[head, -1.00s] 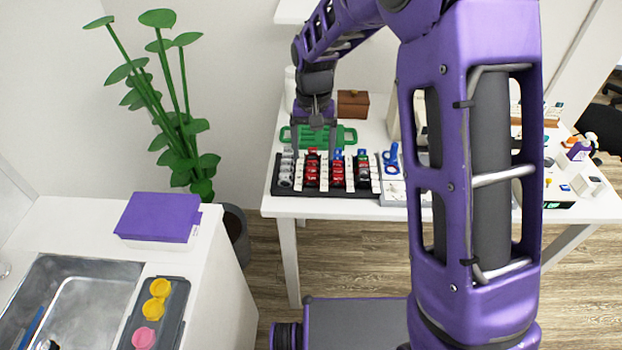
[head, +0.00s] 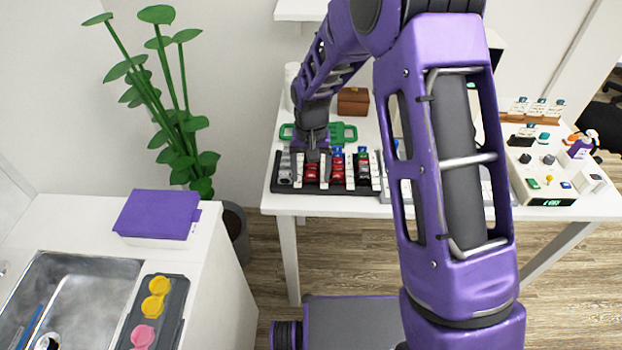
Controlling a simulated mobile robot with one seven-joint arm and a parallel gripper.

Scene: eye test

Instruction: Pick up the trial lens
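The trial lenses stand in rows in a black tray (head: 332,191) on the white table, with white strips between the rows. Small lenses with red parts (head: 337,172) show in the middle rows, grey ones (head: 284,168) at the left end, and darker ones (head: 363,170) toward the right. My gripper (head: 312,178) points down into the left half of the tray and hides part of the rows there. Its fingers are low among the lenses. I cannot tell whether they are apart or closed, or whether a lens is between them.
A green tray (head: 345,133) lies just behind the lens tray, and a brown box (head: 353,101) stands farther back. My arm crosses the table and hides its middle. A white device (head: 547,180) and small items stand at the right. A purple box (head: 158,214) sits on the left counter.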

